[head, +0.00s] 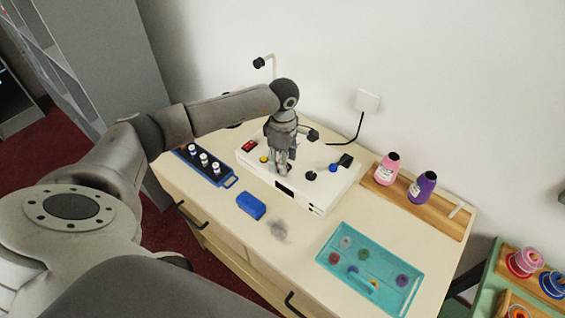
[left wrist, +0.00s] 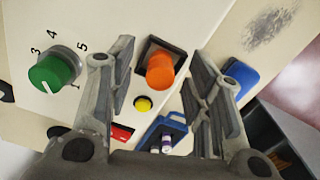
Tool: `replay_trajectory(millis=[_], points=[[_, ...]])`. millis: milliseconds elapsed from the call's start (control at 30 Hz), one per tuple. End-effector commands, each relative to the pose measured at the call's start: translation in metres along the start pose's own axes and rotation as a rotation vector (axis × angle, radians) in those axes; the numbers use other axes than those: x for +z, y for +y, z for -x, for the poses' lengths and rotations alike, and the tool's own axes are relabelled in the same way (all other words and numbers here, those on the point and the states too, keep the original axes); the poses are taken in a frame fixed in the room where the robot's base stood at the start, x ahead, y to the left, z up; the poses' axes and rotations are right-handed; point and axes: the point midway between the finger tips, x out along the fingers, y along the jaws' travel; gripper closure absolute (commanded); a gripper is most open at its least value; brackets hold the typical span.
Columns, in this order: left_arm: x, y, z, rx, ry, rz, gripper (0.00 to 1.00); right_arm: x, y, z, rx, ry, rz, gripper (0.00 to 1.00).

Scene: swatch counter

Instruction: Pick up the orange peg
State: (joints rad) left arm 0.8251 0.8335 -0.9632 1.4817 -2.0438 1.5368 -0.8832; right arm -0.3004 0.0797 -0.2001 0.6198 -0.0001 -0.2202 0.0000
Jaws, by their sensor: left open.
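The orange peg (left wrist: 160,72) stands in a dark square socket on the white box (head: 318,205) in the left wrist view. In the head view I cannot make it out; my gripper covers that area. My left gripper (head: 282,168) points down over the box's top. In the left wrist view its two fingers (left wrist: 161,58) are spread, one on each side of the peg, with gaps between. I cannot tell how far down the fingertips reach beside it. My right gripper is not in view.
A green knob (left wrist: 54,72) and a yellow button (left wrist: 143,104) sit close to the peg. A blue rack (head: 190,157) with vials, a blue block (head: 251,206), a teal tray (head: 338,268) and two bottles (head: 422,188) stand around the box. A grey smudge (head: 278,230) marks the counter.

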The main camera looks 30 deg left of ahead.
Motion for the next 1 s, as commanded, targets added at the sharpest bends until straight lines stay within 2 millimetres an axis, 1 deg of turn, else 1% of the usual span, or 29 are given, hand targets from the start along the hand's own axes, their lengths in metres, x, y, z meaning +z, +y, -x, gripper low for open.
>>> replay_trajectory(millis=[33, 67, 333, 400, 767, 867, 1000], points=[[0.0, 0.0, 0.0, 0.0, 0.0, 0.0, 0.53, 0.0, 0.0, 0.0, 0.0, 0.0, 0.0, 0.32], [0.0, 0.0, 0.0, 0.0, 0.0, 0.0, 0.57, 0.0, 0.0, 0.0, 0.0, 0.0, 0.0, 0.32], [0.0, 0.0, 0.0, 0.0, 0.0, 0.001, 0.92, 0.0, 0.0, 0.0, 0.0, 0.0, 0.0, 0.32], [0.0, 0.0, 0.001, 0.0, 0.0, 0.001, 0.93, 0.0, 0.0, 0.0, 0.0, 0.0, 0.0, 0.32], [0.0, 0.0, 0.002, 0.001, 0.0, 0.001, 0.94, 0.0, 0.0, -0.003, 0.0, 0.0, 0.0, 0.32], [0.0, 0.0, 0.006, 0.001, 0.0, 0.001, 0.94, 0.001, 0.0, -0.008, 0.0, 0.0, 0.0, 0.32], [0.0, 0.001, 0.018, 0.005, -0.001, 0.0, 0.94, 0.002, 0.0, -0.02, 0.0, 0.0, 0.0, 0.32]])
